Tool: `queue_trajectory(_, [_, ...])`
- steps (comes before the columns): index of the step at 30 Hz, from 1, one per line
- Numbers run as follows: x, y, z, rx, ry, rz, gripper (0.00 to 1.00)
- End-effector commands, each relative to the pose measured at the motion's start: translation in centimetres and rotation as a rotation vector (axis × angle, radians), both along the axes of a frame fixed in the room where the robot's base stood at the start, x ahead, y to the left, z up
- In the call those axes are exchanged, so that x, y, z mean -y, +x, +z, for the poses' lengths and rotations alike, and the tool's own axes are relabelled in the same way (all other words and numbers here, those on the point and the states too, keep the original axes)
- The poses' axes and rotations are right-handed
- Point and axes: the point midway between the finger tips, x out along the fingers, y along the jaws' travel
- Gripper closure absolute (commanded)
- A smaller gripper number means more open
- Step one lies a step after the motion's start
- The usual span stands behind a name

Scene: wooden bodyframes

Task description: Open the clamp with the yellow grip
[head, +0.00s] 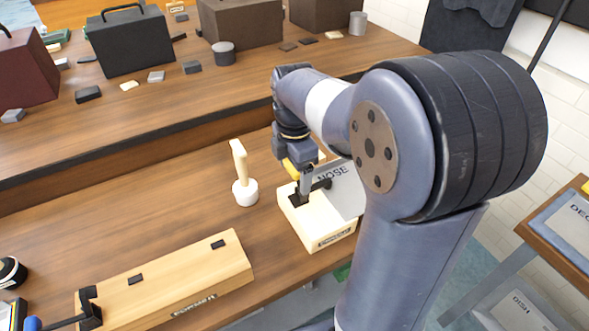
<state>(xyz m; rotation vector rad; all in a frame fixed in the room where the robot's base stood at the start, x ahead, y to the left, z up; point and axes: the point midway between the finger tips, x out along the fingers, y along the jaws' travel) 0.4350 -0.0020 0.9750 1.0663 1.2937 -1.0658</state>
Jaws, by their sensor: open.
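The clamp's yellow grip (291,168) shows at the left side of my gripper, with a dark clamp part (322,184) low on a pale wooden block (322,226). My gripper (305,184) points down at the clamp and is open, its fingers close to the yellow grip. My arm hides part of the clamp, so I cannot tell whether the fingers touch it. A grey plate marked NOSE (345,187) lies at the block's right side, partly behind my arm.
A mallet with a white head (245,192) stands left of the block. A long wooden block (190,272) with a blue-gripped clamp (33,323) lies at the front left. Boxes and small blocks sit on the raised back shelf (130,105). Bare bench (130,210) lies between.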

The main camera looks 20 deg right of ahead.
Motion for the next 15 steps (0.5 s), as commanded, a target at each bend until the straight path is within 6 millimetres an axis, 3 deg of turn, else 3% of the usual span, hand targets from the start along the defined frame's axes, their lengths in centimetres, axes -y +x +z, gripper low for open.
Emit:
queue_trajectory(7, [0.0,0.0,-0.05,0.0,0.0,0.0,0.24])
queue_trajectory(15, [0.0,0.0,-0.03,0.0,0.0,0.0,0.47])
